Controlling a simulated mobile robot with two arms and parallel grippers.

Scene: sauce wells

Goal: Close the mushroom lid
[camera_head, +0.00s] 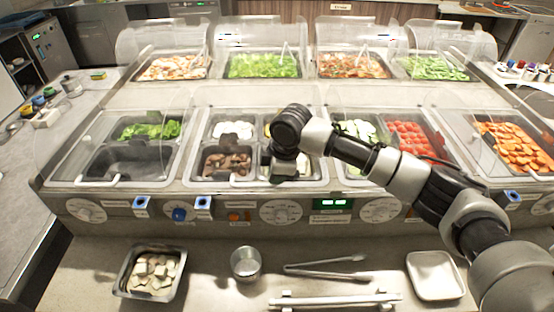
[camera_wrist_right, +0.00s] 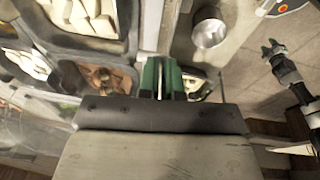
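A well of brown pieces that look like mushrooms (camera_head: 227,163) sits in the front middle of the counter. The brown pieces also show in the right wrist view (camera_wrist_right: 108,78). Clear covers stand around the front wells; their glare hides which one belongs to the mushrooms and how far it is open. My right gripper (camera_head: 284,170) points down just right of the mushroom well, at the front of the wells. In the wrist view its green-padded fingers (camera_wrist_right: 160,78) are close together; what lies between them is unclear. My left gripper does not show in the head view.
A front ledge holds a tray of pale cubes (camera_head: 152,272), a metal cup (camera_head: 245,262), tongs (camera_head: 325,268) and a white dish (camera_head: 435,274). Knobs line the front panel (camera_head: 281,212). Wells of tomatoes (camera_head: 410,138) and carrots (camera_head: 515,145) lie to the right. A dark jointed arm (camera_wrist_right: 288,75) shows in the wrist view.

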